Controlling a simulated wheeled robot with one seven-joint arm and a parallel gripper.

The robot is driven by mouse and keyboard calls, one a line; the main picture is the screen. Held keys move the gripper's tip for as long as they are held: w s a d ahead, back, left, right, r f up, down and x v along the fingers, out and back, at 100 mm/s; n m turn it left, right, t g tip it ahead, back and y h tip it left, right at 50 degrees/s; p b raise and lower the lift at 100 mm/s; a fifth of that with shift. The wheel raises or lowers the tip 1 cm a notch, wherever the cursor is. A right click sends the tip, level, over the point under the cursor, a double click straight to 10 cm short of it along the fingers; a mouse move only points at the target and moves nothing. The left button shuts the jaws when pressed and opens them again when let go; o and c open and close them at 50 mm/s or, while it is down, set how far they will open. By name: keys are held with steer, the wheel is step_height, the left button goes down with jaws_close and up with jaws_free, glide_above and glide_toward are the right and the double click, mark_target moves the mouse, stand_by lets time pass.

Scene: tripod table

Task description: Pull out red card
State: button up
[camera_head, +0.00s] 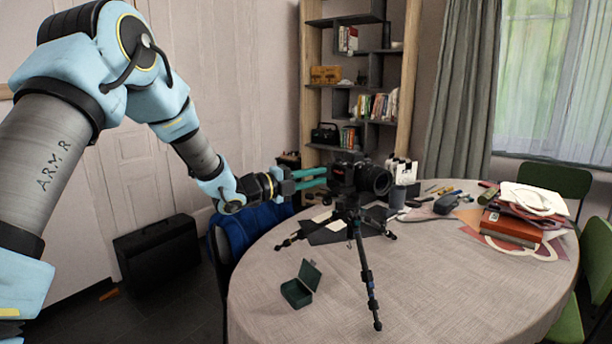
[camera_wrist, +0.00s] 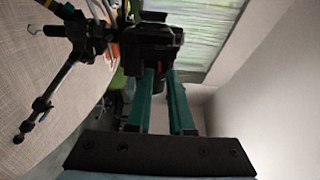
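A black camera (camera_head: 345,178) sits on a black tripod (camera_head: 362,255) standing on the table. My gripper (camera_head: 326,176) has two teal fingers pointing at the camera's left side. The fingertips are close to the camera body (camera_wrist: 153,42); contact is unclear.
An open green box (camera_head: 299,292) stands on the round table (camera_head: 440,290), left of the tripod's front leg. Books (camera_head: 510,229) and papers lie at the right. A dark cup (camera_head: 397,197) and small items are behind.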

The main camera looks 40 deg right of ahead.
mark_target(336, 173)
steer(key=shift+s+d+b, duration=0.2)
steer(key=shift+d+b, duration=0.45)
steer(key=shift+d, duration=0.35)
steer(key=shift+s+d+b, duration=0.15)
steer(key=shift+d+b, duration=0.5)
steer(key=shift+d, duration=0.35)
steer(key=shift+c, duration=0.2)
jaws_close()
steer(key=shift+w+a+b, duration=0.2)
steer(key=shift+a+b, duration=0.4)
steer(key=shift+a, duration=0.15)
steer(key=shift+w+a+b, duration=0.2)
steer(key=shift+a+b, duration=0.3)
steer(key=shift+a, duration=0.65)
steer(key=shift+w+a+b, duration=0.15)
steer(key=shift+a+b, duration=0.3)
steer(key=shift+a, duration=0.7)
